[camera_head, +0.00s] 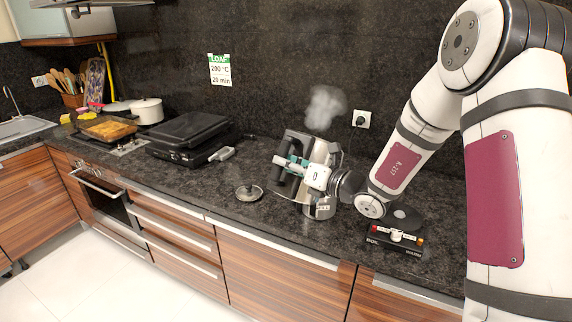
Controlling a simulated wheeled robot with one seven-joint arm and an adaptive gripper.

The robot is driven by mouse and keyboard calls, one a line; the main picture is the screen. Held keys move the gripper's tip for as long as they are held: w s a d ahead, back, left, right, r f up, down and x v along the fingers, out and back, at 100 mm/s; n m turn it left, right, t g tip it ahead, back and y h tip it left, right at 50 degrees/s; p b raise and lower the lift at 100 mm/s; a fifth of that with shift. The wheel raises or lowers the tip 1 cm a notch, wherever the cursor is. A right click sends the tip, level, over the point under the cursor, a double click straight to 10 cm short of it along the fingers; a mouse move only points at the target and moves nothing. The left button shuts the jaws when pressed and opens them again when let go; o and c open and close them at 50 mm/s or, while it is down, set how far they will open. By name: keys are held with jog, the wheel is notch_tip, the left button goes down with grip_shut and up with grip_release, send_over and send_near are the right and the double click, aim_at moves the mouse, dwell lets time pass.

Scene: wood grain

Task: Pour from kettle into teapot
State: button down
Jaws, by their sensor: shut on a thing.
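The shiny metal kettle (321,153) with a black handle (289,148) is in front of the dark back wall and looks tilted. My gripper (292,168) is shut on the kettle, at its handle side. Steam (325,107) hangs just above the kettle. A metal vessel with a small label, seemingly the teapot (320,210), stands on the counter directly below, largely hidden by the kettle and my gripper. I cannot see the spout or any stream of water. A round lid with a knob (249,192) lies on the counter to the left.
A black round base (403,218) and a black box with a red-and-white switch (396,238) sit right of the kettle. A closed black grill (190,138), a baking tray (107,129) and a white pot (147,111) stand left. The counter's front strip (262,218) is clear.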

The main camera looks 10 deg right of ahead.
aim_at(294, 142)
jog(key=shift+w+d+r+m, duration=0.1)
jog(key=shift+r+m, duration=0.3)
jog(key=shift+r, duration=0.4)
jog(key=shift+p, duration=0.3)
jog(key=shift+w+d+r+m, duration=0.1)
jog(key=shift+r+m, duration=0.2)
jog(key=shift+w+d+r+m+p, duration=0.15)
jog(key=shift+r+m+p, duration=0.1)
jog(key=shift+m+p, duration=0.15)
jog(key=shift+w+d+r+m, duration=0.2)
jog(key=shift+d+r+m, duration=0.05)
jog(key=shift+m, duration=0.25)
jog(key=shift+w+d+r+m, duration=0.1)
jog(key=shift+w+d+m, duration=0.05)
jog(key=shift+m, duration=0.15)
jog(key=shift+r, duration=0.15)
jog(key=shift+w+d+r+m+p, duration=0.15)
jog(key=shift+w+d+m+p, duration=0.25)
jog(key=shift+w+d+m, duration=0.55)
dwell(4.3)
